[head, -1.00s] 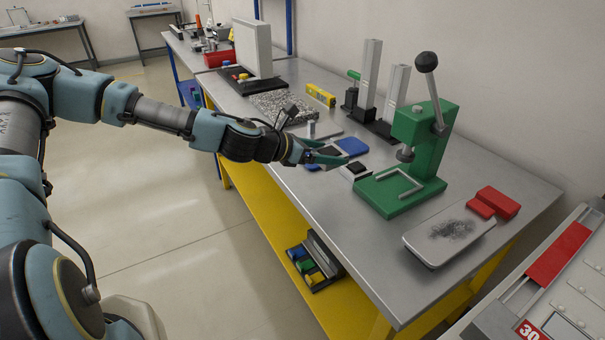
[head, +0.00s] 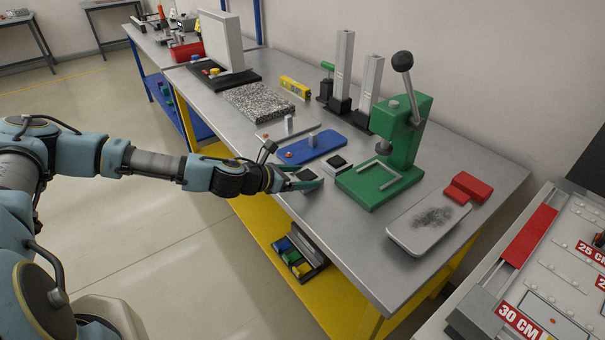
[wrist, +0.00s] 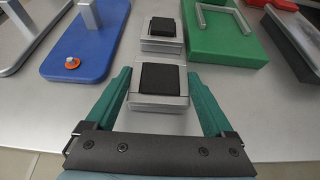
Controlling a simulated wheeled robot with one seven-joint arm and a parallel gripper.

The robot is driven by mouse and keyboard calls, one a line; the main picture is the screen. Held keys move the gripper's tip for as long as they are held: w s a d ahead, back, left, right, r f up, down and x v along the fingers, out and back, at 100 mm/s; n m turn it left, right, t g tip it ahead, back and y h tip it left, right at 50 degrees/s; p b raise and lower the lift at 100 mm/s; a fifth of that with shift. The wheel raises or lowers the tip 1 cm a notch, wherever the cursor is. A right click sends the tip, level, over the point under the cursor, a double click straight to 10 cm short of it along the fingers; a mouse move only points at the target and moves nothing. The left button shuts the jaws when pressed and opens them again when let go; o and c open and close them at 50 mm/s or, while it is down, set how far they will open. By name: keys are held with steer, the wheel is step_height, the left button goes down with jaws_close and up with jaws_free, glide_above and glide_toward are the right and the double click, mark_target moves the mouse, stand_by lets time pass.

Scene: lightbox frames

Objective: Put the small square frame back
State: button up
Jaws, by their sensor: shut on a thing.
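My gripper (head: 305,184) is near the table's front edge, in front of the blue board. In the wrist view its two teal fingers (wrist: 163,103) are closed on both sides of a small square frame (wrist: 159,99), silver with a black square middle. The frame's dark top also shows in the head view (head: 306,174). A similar silver block with a black top (wrist: 163,28) stands just beyond it; in the head view this block (head: 338,163) is left of the green press. I cannot tell whether the held frame touches the table.
A blue board (head: 313,147) with a post and a small orange-red knob lies behind my gripper. The green press (head: 395,150) stands to the right, with a grey pad (head: 428,229) and red blocks (head: 468,189) beyond. Bare metal tabletop (head: 345,235) lies in front of the press.

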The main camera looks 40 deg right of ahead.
steer(key=shift+f, duration=0.2)
steer(key=o, duration=1.4)
steer(key=shift+r, duration=0.1)
steer(key=shift+a+r, duration=0.1)
steer(key=shift+r, duration=0.05)
steer(key=b+v, duration=0.3)
steer(key=v, duration=0.8)
steer(key=shift+a+b, duration=0.3)
steer(key=shift+a, duration=0.05)
steer(key=shift+r, duration=0.15)
